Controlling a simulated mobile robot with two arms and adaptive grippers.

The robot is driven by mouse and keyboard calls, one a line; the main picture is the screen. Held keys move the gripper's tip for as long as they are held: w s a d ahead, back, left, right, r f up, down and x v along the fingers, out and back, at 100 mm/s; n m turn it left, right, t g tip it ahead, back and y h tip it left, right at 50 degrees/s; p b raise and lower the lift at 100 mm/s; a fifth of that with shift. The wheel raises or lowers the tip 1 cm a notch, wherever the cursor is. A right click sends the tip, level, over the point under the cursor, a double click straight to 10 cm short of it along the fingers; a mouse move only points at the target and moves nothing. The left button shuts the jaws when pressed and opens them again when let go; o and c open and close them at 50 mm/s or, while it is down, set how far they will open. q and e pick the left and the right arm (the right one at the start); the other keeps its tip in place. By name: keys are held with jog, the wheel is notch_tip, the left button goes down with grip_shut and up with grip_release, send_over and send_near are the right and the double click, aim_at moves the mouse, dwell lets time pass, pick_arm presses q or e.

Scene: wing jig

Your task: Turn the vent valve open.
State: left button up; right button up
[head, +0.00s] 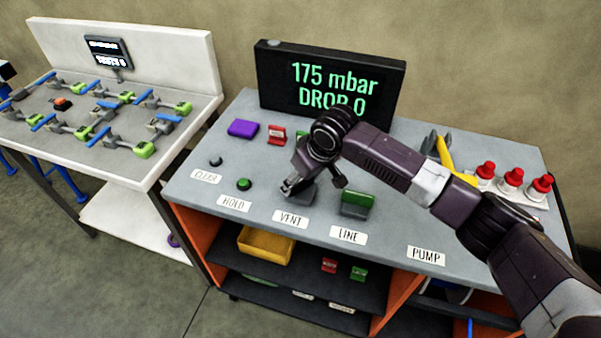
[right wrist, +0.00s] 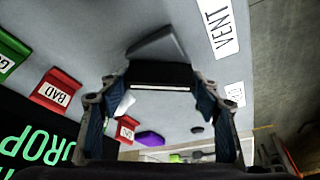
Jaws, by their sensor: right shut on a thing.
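The vent valve (head: 301,196) is a dark grey block behind the VENT label (head: 290,219) on the grey bench top. It also shows in the right wrist view (right wrist: 158,46), with a dark handle between the fingers. My right gripper (head: 291,186) is at the valve from above, shut on its handle; in the right wrist view the fingers (right wrist: 157,80) stand on either side of it. The arm and wrist cover part of the valve, and I cannot tell the handle's exact angle. My left gripper is in no view.
The line valve (head: 357,203) with a green handle stands right of the vent valve. A display (head: 331,80) reads 175 mbar, DROP 0. The HOLD button (head: 244,184) is green, the CLEAR button (head: 216,161) dark. Red-topped parts (head: 512,178) stand at right.

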jog(key=n+g, duration=0.1)
jog(key=n, duration=0.1)
jog(key=shift+n+y+p, duration=0.3)
jog(key=shift+n+y, duration=0.1)
jog(key=shift+n+g+y, duration=0.3)
jog(key=shift+n+g, duration=0.3)
jog(key=shift+n, duration=1.2)
jog(key=shift+b, duration=0.3)
jog(key=o, duration=1.2)
jog(key=shift+c, duration=0.2)
jog(key=shift+d+r, duration=0.1)
jog(key=shift+r, duration=0.1)
jog(key=v, duration=1.1)
jog(key=shift+d+r, duration=0.25)
jog(key=shift+r, duration=0.05)
